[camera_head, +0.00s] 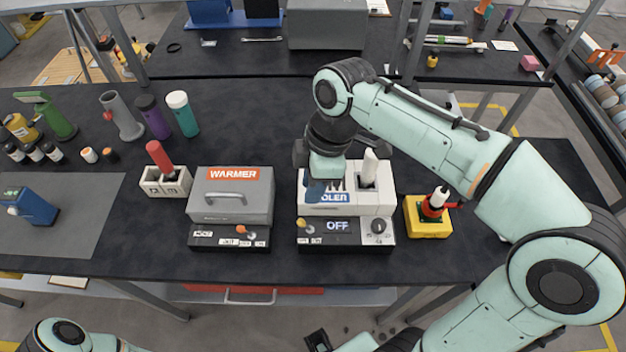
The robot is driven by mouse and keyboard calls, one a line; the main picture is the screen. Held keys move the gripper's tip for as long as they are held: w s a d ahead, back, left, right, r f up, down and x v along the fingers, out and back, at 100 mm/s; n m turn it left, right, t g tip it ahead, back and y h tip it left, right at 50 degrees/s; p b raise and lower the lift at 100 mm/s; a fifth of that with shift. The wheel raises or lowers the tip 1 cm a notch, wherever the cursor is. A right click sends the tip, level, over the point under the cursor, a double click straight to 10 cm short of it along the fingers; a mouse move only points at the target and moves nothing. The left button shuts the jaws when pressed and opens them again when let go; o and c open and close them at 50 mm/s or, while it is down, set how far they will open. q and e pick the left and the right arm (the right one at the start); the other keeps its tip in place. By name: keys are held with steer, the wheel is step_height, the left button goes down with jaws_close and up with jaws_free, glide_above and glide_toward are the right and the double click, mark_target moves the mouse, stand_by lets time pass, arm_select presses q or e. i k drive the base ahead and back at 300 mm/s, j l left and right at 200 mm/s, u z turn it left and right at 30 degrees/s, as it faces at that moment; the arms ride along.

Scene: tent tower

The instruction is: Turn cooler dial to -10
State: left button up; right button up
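The cooler (343,208) is a white box on a black base on the dark table, with a blue label partly hidden by my gripper. The display on its front reads OFF (338,225). The round grey dial (379,227) is at the right of the base front. An orange-yellow lever (302,223) is at the left. My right gripper (318,190) hangs over the left part of the cooler's top, left of and behind the dial, apart from the dial. Its fingers are seen from above, so its opening is unclear. My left gripper is not in view; only part of the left arm shows at bottom left.
A grey warmer (213,194) stands just left of the cooler. A yellow box with a red and white top (428,229) stands just right. A white cylinder (369,168) stands upright in the cooler's top. The table strip in front is clear.

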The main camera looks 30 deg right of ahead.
mark_target(378, 226)
steer(key=k, duration=1)
